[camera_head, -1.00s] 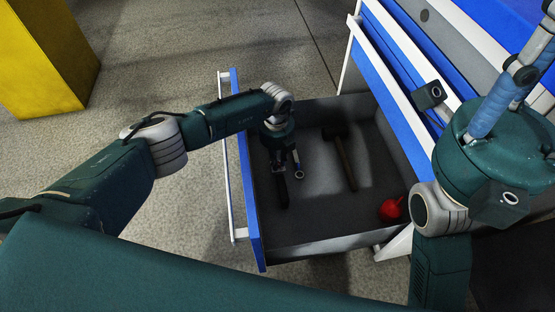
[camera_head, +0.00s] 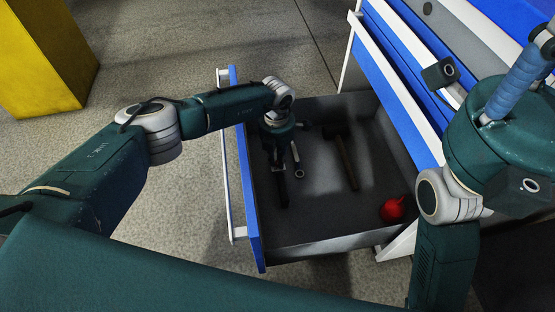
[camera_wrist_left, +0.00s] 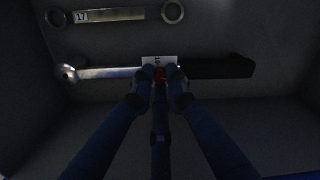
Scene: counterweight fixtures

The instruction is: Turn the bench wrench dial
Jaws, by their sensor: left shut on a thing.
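In the left wrist view, a wrench with a silver shaft (camera_wrist_left: 108,73), a black handle (camera_wrist_left: 220,68) and a white label lies across the picture. My left gripper (camera_wrist_left: 155,76) is shut on the wrench at this middle part. In the head view, my left gripper (camera_head: 277,151) reaches down into the open drawer, and the wrench's dark handle (camera_head: 283,190) shows below it. The wrench's other end is mostly hidden there by my arm. My right gripper is not in view; only parts of my right arm show.
A silver wrench (camera_wrist_left: 112,14) marked 17 lies beside the held one. The drawer (camera_head: 320,240) also holds a dark hammer (camera_head: 347,163) and a red rounded object (camera_head: 393,209). The blue cabinet (camera_head: 400,75) is behind. A yellow block (camera_head: 40,60) stands on the floor.

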